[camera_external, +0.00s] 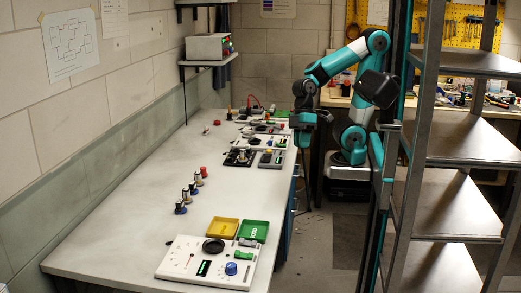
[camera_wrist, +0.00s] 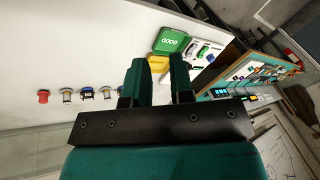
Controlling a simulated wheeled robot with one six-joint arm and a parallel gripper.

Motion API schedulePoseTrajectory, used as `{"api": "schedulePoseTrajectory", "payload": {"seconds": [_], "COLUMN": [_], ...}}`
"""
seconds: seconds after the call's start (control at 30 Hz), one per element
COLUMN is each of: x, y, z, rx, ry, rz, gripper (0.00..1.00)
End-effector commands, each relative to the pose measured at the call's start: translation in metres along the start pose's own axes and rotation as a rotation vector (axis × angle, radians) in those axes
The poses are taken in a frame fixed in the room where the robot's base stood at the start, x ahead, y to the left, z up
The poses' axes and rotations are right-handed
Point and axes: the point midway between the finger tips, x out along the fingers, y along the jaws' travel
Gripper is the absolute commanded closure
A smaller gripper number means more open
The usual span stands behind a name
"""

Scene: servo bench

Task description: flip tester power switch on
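A white tester panel (camera_external: 180,270) lies at the near end of the bench. It carries a black round part (camera_external: 213,245), a dark display with green marks (camera_external: 204,267), a blue knob (camera_external: 231,268) and a green block (camera_external: 243,255). I cannot make out which part is the power switch or its position. My gripper (camera_external: 303,122) hangs beside the far right edge of the bench, well away from this panel. In the wrist view its two fingers (camera_wrist: 157,80) stand apart with nothing between them.
A yellow tray (camera_external: 222,228) and a green tray (camera_external: 253,231) sit behind the panel. Several small servos stand in a row, including a red one (camera_external: 203,168). More equipment (camera_external: 240,157) fills the far bench. Metal shelving (camera_external: 455,206) stands at right. The bench middle is clear.

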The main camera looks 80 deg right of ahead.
Motion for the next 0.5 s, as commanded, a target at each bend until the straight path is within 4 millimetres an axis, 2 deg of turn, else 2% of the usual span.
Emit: {"api": "schedulePoseTrajectory", "payload": {"seconds": [0.03, 0.1, 0.17, 0.27, 0.33, 0.5], "x": [-0.001, -0.002, -0.003, -0.001, 0.006, 0.037], "y": [0.001, 0.003, 0.004, 0.005, 0.002, -0.026], "z": [-0.005, -0.017, -0.034, -0.075, -0.109, -0.188], "rx": [-0.012, -0.044, -0.089, -0.195, -0.284, -0.498], "ry": [-0.004, -0.015, -0.03, -0.065, -0.093, -0.154], "rz": [0.004, 0.016, 0.032, 0.071, 0.103, 0.175], "gripper": [0.9, 1.0, 1.0, 1.0, 1.0, 1.0]}}
